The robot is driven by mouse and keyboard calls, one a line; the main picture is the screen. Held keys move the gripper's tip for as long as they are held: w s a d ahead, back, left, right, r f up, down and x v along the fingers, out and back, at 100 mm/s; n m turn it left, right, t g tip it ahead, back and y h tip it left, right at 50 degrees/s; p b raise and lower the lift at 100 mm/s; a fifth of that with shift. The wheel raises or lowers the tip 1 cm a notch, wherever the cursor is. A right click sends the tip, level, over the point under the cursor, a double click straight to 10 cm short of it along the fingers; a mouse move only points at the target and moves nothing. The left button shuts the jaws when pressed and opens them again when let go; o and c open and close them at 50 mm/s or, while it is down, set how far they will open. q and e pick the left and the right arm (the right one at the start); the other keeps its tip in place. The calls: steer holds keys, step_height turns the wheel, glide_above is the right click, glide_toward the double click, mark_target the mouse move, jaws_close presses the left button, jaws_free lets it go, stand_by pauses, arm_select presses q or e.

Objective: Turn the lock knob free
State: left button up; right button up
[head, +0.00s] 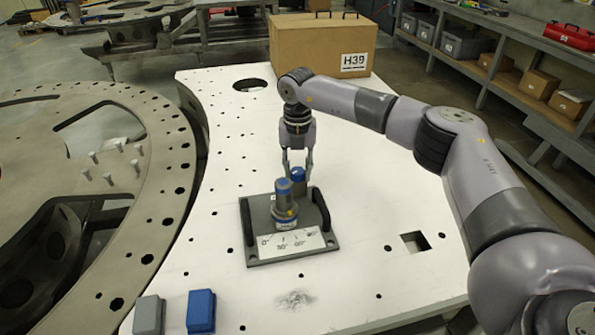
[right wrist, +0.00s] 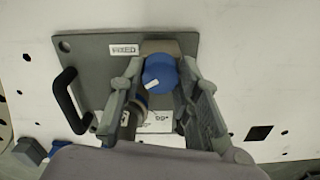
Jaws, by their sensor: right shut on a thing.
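The lock knob (head: 298,174) is blue and round, on the far side of a dark grey fixture plate (head: 255,250). In the right wrist view the knob (right wrist: 160,73) shows a white mark on its top. My right gripper (head: 297,170) points down over the knob, with one finger on each side of it, shut on it. A grey upright cylinder (head: 284,205) with a blue top stands just in front and partly hides the knob and fingers in the head view. A white scale label (head: 292,242) with degree marks lies at its foot. My left gripper is not in view.
The fixture has a black handle (head: 321,208) on its right and another (head: 248,222) on its left. Blue (head: 201,312) and grey (head: 149,315) blocks sit at the table's front left. A cardboard box (head: 320,45) stands at the back. The white table right of the fixture is mostly clear.

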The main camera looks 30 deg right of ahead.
mark_target(297, 170)
steer(key=n+b, duration=0.1)
steer(key=n, duration=0.5)
steer(key=shift+b, duration=0.35)
steer(key=n, duration=0.5)
steer(key=shift+r+b, duration=0.1)
steer(key=shift+b, duration=0.3)
steer(key=shift+w+n, duration=0.1)
steer(key=shift+n, duration=0.3)
steer(key=o, duration=1.1)
steer(key=shift+o, duration=0.2)
step_height(297, 170, up, 12)
